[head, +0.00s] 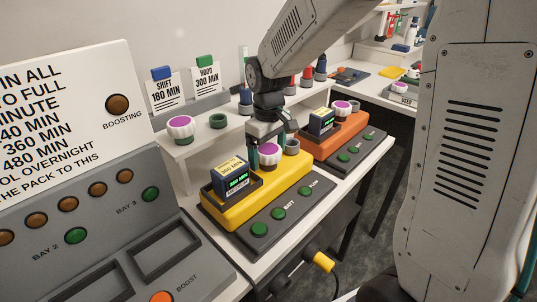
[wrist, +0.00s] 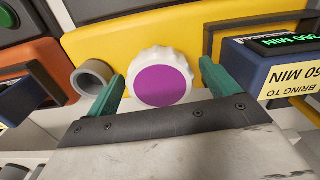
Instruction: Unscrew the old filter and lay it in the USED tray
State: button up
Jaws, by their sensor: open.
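A white ribbed filter with a purple face (head: 268,152) sits on the yellow unit (head: 222,212). In the wrist view the filter (wrist: 160,82) lies between the two green fingertips of my gripper (wrist: 163,85), with a visible gap on each side. My gripper (head: 267,144) is open at the filter, with nothing clamped. A tray labelled USED (head: 402,101) shows small at the far right back; its inside is hard to make out.
A grey ring (wrist: 92,76) and a blue battery pack (wrist: 262,70) flank the filter. An orange unit (head: 325,142) with another purple-faced filter (head: 342,107) stands to the right. A third such filter (head: 181,127) is on the white shelf. A grey charger panel (head: 85,235) fills the left.

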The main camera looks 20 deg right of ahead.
jog(key=m, duration=0.4)
jog(key=shift+m, duration=0.4)
jog(key=m, duration=1.1)
jog(key=shift+m, duration=0.4)
jog(key=m, duration=0.5)
jog(key=shift+c, duration=0.4)
